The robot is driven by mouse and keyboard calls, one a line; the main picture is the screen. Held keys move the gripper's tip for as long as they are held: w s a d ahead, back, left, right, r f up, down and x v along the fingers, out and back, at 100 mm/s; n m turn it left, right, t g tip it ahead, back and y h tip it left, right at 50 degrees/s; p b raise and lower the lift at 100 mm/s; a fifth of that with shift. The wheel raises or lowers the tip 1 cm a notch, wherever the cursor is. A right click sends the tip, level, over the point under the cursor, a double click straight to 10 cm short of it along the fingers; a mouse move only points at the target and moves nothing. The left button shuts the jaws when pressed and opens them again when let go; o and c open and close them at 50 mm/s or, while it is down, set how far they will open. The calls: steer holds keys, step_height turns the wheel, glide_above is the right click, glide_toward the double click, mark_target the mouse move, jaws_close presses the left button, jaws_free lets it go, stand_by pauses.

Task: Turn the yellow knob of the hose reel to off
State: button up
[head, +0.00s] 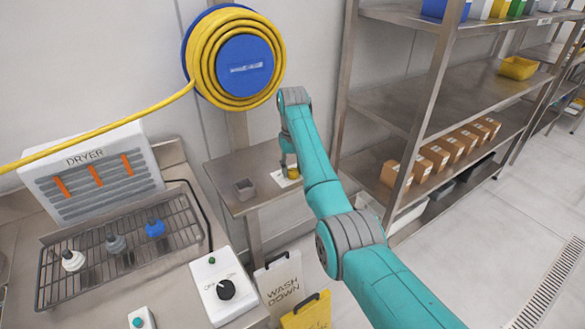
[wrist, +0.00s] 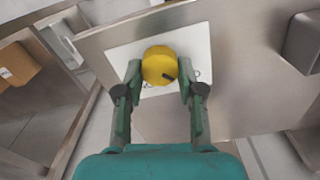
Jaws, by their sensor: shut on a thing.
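The yellow knob (wrist: 159,64) sits on a white plate (wrist: 196,44) on a small metal shelf. It has a dark pointer mark toward its lower right in the wrist view. My gripper (wrist: 158,74) is shut on the knob, one finger on each side. In the head view the knob (head: 293,171) shows small beside my gripper (head: 290,163). Dark marks on the plate near the knob are partly hidden and I cannot read them. The hose reel (head: 233,58), a blue disc wound with yellow hose, hangs on the wall above the shelf.
A small grey box (head: 245,188) stands on the metal shelf (head: 225,168) left of the knob. A shelving rack (head: 411,121) with brown boxes is at the right. A dryer (head: 93,173), a wire rack (head: 120,250) and a control box with a black dial (head: 223,289) are at the left.

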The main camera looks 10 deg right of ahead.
mark_target(292, 170)
steer(key=o, duration=1.1)
steer(key=shift+o, duration=0.2)
steer(key=shift+r, duration=3.7)
